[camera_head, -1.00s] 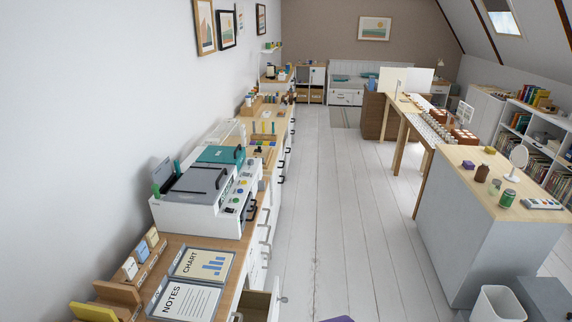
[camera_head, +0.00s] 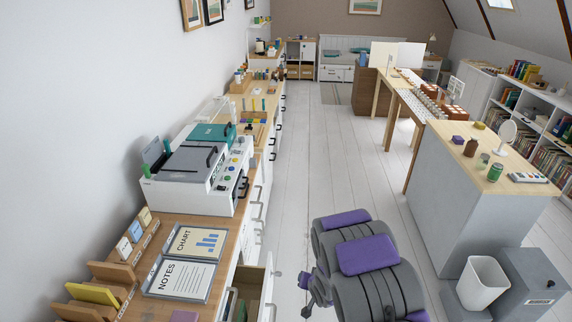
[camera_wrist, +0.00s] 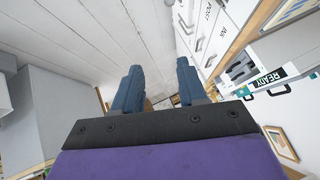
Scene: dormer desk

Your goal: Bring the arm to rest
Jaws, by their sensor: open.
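My arm (camera_head: 370,265), grey with purple pads, is folded low over the aisle at the bottom of the head view. My gripper (camera_wrist: 158,85) shows in the wrist view, with its two blue fingers apart and nothing seen between them. In the head view the gripper is mostly hidden or too small to make out its fingers. The arm stands between the left counter and the grey-sided island, and looks apart from both.
A long counter (camera_head: 225,225) runs along the left wall, with a white machine (camera_head: 185,197) and an open drawer (camera_head: 256,289) near me. The island (camera_head: 455,205) is at right, with a white bin (camera_head: 482,283) before it. The floor aisle (camera_head: 325,165) ahead is clear.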

